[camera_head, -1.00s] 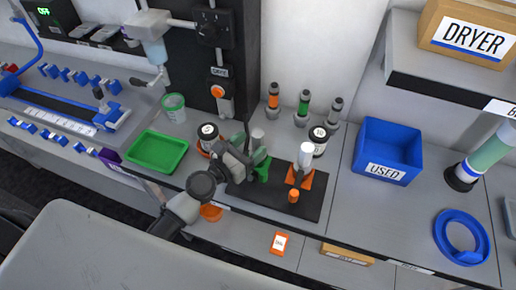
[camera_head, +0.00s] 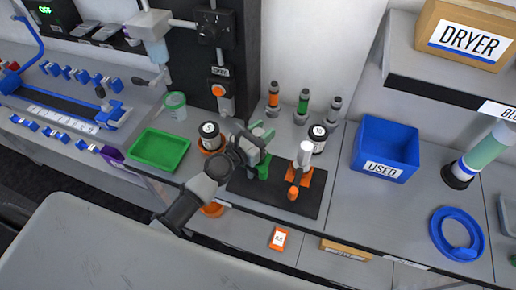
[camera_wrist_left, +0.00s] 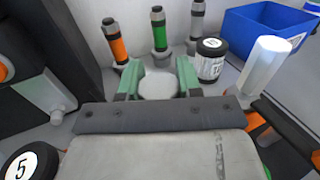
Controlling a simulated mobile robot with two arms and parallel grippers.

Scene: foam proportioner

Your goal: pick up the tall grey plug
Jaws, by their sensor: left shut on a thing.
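My left gripper (camera_head: 261,136) is above the green stand (camera_head: 262,168) on the black mat. In the left wrist view its green fingertips (camera_wrist_left: 159,80) close on both sides of a pale grey, round-topped plug (camera_wrist_left: 158,87). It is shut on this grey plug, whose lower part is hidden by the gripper. In the head view the plug is mostly hidden, and I cannot tell whether it is clear of the stand. A white cylinder (camera_head: 305,152) stands upright in the orange stand (camera_head: 308,177) to the right. My right gripper is not in view.
Three banded nozzles (camera_head: 303,106) stand at the back by the wall. Black-and-white jars (camera_head: 318,137) flank the mat (camera_head: 265,198). A blue USED bin (camera_head: 386,150) is at right, a green tray (camera_head: 158,150) at left. The bench front between bin and mat is clear.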

